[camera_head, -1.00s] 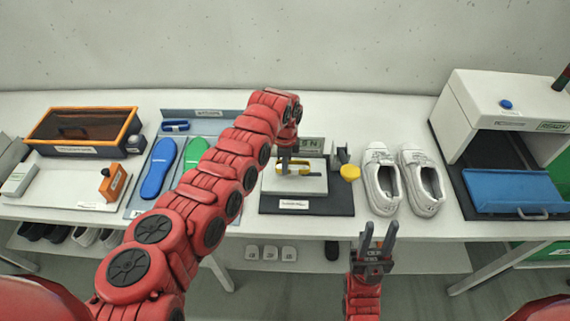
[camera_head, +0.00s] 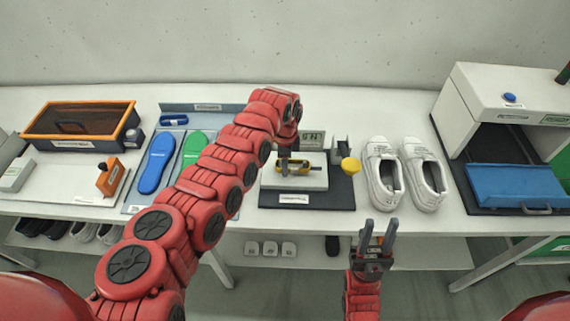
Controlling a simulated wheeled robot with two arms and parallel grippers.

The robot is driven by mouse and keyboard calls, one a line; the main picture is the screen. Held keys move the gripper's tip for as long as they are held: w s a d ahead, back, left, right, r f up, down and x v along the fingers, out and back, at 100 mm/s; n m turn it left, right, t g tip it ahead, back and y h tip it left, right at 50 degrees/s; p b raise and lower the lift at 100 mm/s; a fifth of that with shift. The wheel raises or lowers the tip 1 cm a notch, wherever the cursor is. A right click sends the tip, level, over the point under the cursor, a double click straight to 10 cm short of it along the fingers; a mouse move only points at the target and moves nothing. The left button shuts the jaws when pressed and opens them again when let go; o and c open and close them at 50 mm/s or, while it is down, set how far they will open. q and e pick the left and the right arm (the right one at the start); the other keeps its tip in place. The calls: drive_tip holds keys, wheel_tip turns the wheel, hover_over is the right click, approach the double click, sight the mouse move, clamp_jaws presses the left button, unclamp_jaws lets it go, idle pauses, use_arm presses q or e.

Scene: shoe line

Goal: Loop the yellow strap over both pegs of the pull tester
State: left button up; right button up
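The pull tester has a dark base (camera_head: 335,198), a white block (camera_head: 310,184) and a small display behind it. The yellow strap (camera_head: 301,169) shows as a narrow, elongated loop at the top of the white block. The pegs are too small and too covered to make out, so I cannot tell whether the strap is around both. My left gripper (camera_head: 284,170) points down at the strap's left part, and its fingers are too small to tell open from shut. My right gripper (camera_head: 378,238) is open and empty in front of the table edge, its fingers pointing up.
A yellow knob (camera_head: 350,165) stands at the tester's right. White shoes (camera_head: 384,178) are right of it, then a white machine with a blue tray (camera_head: 515,186). Blue (camera_head: 157,164) and green insoles lie left. An orange-rimmed box (camera_head: 80,127) is at the far left.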

use_arm(q)
drive_tip(key=shift+w+r, duration=0.1)
drive_tip(key=shift+r, duration=0.15)
wheel_tip(320, 180, up, 17)
drive_tip(key=b, duration=0.5)
drive_tip(key=shift+f, duration=0.1)
